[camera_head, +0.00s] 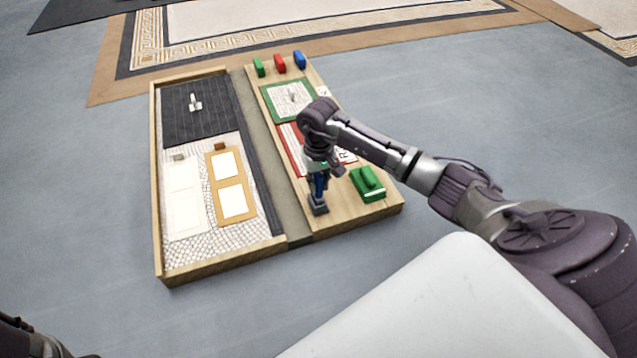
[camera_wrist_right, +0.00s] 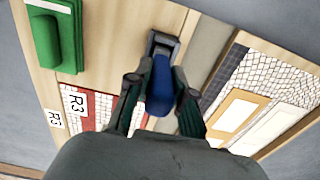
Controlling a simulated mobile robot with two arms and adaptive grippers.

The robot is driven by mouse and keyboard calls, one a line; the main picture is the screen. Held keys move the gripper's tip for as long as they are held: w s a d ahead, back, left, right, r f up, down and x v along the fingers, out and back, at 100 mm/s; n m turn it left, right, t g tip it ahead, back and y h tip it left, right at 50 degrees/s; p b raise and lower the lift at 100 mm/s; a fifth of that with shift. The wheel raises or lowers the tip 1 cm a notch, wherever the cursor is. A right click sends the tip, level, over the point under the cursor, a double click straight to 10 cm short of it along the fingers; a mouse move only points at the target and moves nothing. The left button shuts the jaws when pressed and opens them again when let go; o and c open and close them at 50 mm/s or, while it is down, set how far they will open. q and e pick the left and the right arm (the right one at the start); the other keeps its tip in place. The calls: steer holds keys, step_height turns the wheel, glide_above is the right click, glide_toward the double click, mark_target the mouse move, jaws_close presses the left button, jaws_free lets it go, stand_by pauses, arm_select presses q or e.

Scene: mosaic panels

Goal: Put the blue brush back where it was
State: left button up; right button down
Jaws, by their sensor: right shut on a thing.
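A blue brush (camera_wrist_right: 160,88) is between the fingers of my right gripper (camera_wrist_right: 158,105), which is shut on it. In the head view the gripper (camera_head: 319,172) points down over the near part of the right wooden panel (camera_head: 352,212). The fingers hide part of the brush. My left gripper is out of view; only dark parts of my left arm show at the lower left corner.
A green block with a handle (camera_head: 369,183) stands right of the gripper. Small green (camera_head: 258,67), red (camera_head: 280,64) and blue (camera_head: 299,60) pieces stand at the panel's far end. A left panel (camera_head: 160,200) holds dark roofing and framed pieces. Grey floor surrounds both.

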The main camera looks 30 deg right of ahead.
steer(key=shift+f, duration=0.15)
steer(key=c, duration=1)
jaws_free()
